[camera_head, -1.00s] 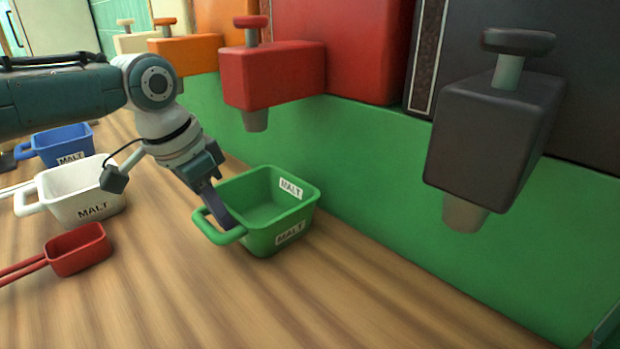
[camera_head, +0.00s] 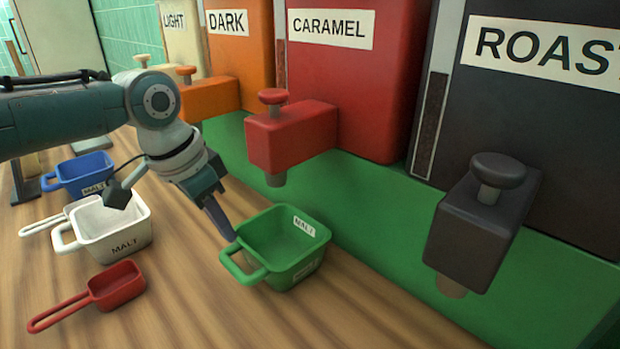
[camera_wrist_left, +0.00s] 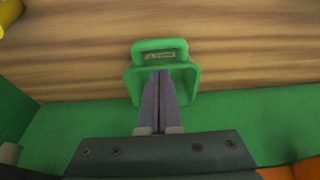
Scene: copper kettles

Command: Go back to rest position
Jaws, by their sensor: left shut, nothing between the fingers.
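The green malt bin (camera_head: 290,272) stands upright on the wooden counter, its looped handle toward the left. My left gripper (camera_head: 229,230) is at the bin's handle-side rim in the head view, fingers angled down, with nothing held. In the left wrist view its two fingers (camera_wrist_left: 160,76) lie together, in front of the green bin (camera_wrist_left: 195,78). I cannot tell whether the fingertips touch the rim. My right gripper is in neither view.
A white bin (camera_head: 125,243), a red scoop (camera_head: 117,287), a blue bin (camera_head: 85,172) and a white scoop (camera_head: 45,226) are at left. Orange (camera_head: 208,97), red (camera_head: 292,137) and black (camera_head: 480,235) dispenser spouts jut out above the counter. The front counter is bare.

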